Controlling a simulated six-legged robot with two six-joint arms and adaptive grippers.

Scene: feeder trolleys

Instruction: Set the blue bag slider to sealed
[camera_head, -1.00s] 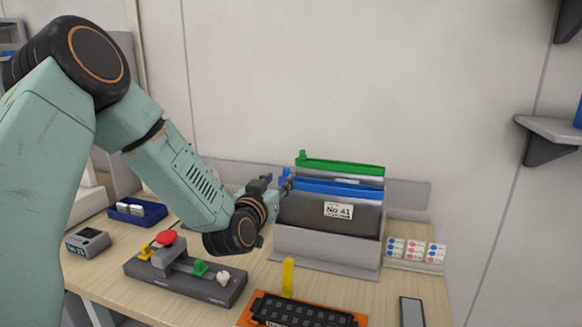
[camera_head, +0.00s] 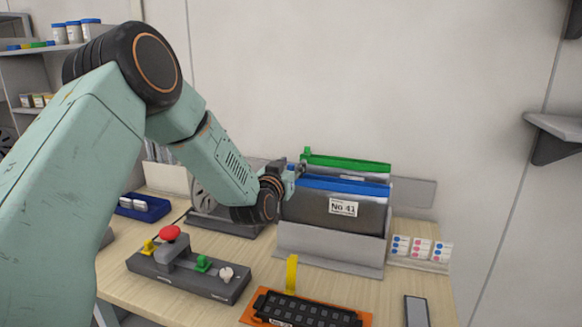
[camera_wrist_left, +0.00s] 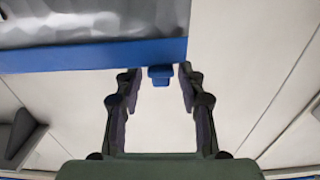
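The blue bag (camera_head: 345,187) has a blue strip along its top edge, above a dark front with a "No 41" label. It stands in a grey rack (camera_head: 330,245). In the left wrist view, the blue slider (camera_wrist_left: 160,76) juts from the strip's edge between the fingertips of my left gripper (camera_wrist_left: 158,82). The fingers are open, with a gap on each side of the slider. My right gripper is not in view.
A green-topped bag (camera_head: 348,163) stands just behind, its green slider (camera_head: 306,153) at its left end close to my gripper. A control box (camera_head: 188,274) with a red button and an orange tray (camera_head: 305,312) are in front. A card holder (camera_head: 421,252) stands right of the rack.

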